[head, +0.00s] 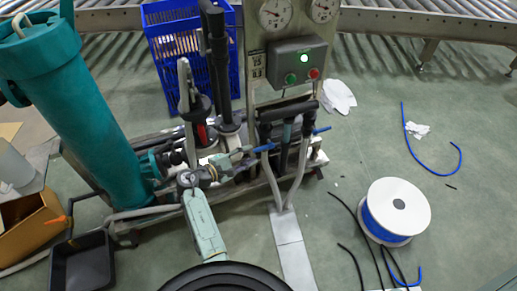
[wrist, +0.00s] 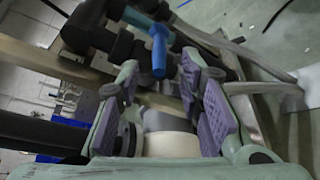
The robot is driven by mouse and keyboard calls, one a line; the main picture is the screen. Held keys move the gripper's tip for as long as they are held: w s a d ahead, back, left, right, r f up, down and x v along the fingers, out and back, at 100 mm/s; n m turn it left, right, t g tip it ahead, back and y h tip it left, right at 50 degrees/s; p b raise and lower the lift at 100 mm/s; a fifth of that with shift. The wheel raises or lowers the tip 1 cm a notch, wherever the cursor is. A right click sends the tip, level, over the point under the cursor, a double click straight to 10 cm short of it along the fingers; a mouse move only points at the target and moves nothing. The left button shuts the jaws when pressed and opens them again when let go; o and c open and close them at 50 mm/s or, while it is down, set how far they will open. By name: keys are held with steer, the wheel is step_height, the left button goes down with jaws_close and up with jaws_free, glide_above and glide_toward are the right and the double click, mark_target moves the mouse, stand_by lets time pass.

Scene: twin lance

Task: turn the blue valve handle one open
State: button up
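A blue valve handle (wrist: 158,50) shows in the wrist view as a short lever on black pipe fittings, its end pointing towards me. In the head view, a blue piece (head: 264,148) shows just right of my gripper (head: 243,156), and another blue end (head: 322,130) sticks out farther right. I cannot tell which is handle one. In the wrist view my gripper (wrist: 160,72) is open, with its purple pads apart. The handle's end appears between and just beyond the fingertips. I see no clear contact, and the exact depth is unclear.
Black pipes and a grey panel (head: 289,62) with gauges stand close around the valve. A teal cylinder (head: 85,120) stands left, a blue crate (head: 165,45) behind. A white spool (head: 398,205) and loose hoses lie on the floor at right.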

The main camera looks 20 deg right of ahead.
mark_target(255, 151)
steer(key=x, duration=0.6)
steer(key=shift+c, duration=0.3)
jaws_close()
stand_by(0.5)
